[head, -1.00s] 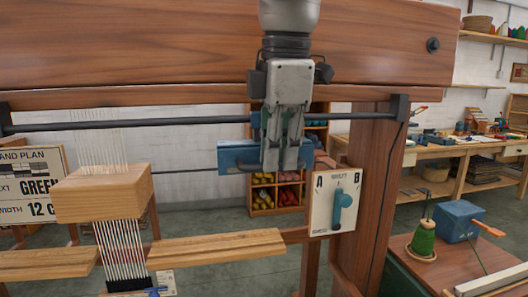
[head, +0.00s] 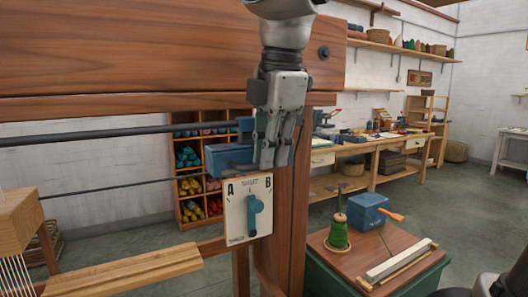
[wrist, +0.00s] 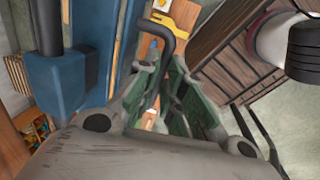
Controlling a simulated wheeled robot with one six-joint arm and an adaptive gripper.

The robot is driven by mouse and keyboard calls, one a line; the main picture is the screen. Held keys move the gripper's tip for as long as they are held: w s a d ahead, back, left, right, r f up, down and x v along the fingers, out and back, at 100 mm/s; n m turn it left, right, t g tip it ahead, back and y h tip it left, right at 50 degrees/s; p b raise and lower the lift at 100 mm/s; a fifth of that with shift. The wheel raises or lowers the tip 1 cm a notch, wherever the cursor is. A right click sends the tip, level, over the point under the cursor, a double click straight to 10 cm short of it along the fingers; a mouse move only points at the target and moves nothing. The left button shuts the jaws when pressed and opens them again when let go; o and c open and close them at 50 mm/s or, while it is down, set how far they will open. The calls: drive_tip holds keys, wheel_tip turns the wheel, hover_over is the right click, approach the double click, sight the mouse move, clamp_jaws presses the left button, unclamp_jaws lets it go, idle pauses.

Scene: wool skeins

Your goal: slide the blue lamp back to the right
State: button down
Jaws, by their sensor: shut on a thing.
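The blue lamp (head: 226,158) is a boxy blue body hanging from the dark rail (head: 110,136) under the loom's wooden beam. It sits near the rail's right end, by the wooden post (head: 286,215). My gripper (head: 272,162) is in front of the lamp's right part and hides some of it. In the wrist view the lamp's blue body (wrist: 75,85) stands left of my fingers. The fingers (wrist: 160,105), with green inner faces, are closed around a dark curved bar (wrist: 170,35), seemingly the lamp's handle. The rail's right end is hidden behind my gripper.
A white A/B plate (head: 236,215) with a blue lever sits just below the lamp. A thinner dark rod (head: 120,186) runs under the rail. A green-sided cart (head: 350,255) with a green spool and blue box stands at lower right. Open floor lies beyond.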

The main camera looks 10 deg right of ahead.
drive_tip(key=shift+d, duration=0.15)
drive_tip(key=c, duration=1.5)
unclamp_jaws()
drive_tip(key=shift+w+d, duration=0.1)
drive_tip(key=shift+d, duration=0.05)
drive_tip(key=shift+r, duration=0.15)
drive_tip(key=r, duration=0.4)
drive_tip(key=s+r, duration=0.1)
drive_tip(key=r, duration=0.2)
drive_tip(key=s+r, duration=0.1)
drive_tip(key=r, duration=0.3)
drive_tip(key=shift+d+r, duration=0.3)
